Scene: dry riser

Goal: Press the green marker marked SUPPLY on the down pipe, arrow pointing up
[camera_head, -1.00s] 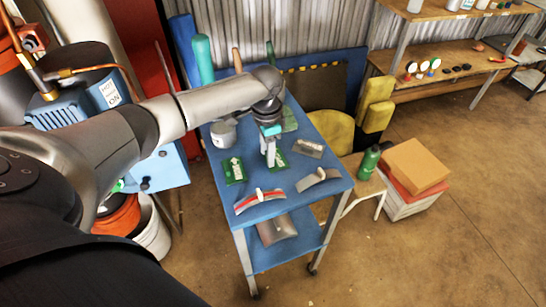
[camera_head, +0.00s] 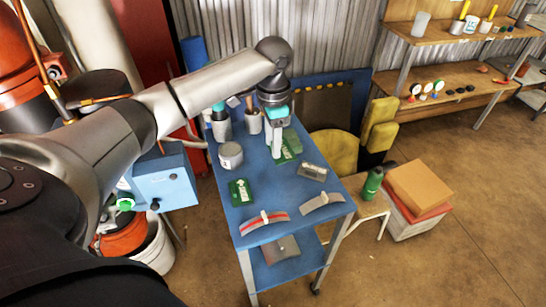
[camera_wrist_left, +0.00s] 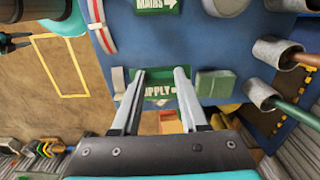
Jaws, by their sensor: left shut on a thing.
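My left gripper (camera_head: 276,154) is shut on the green SUPPLY marker (camera_head: 289,149) and appears to hold it above the blue table. In the left wrist view the marker (camera_wrist_left: 160,88) lies between the two fingers (camera_wrist_left: 160,74), its white lettering partly covered by them. A second green marker (camera_head: 241,192) lies flat on the table; the left wrist view shows its word MAINS and an arrow (camera_wrist_left: 157,5). A wide pale pipe (camera_head: 82,32) stands at the upper left; I cannot tell if it is the down pipe. My right gripper is not in view.
The blue table (camera_head: 215,205) also carries a grey tin (camera_head: 231,155), a red-striped curved strap (camera_head: 264,223), a grey curved piece (camera_head: 322,202) and several pots at the back. A blue box (camera_head: 166,185) stands left of it. A green bottle (camera_head: 372,182) stands on a stool at right.

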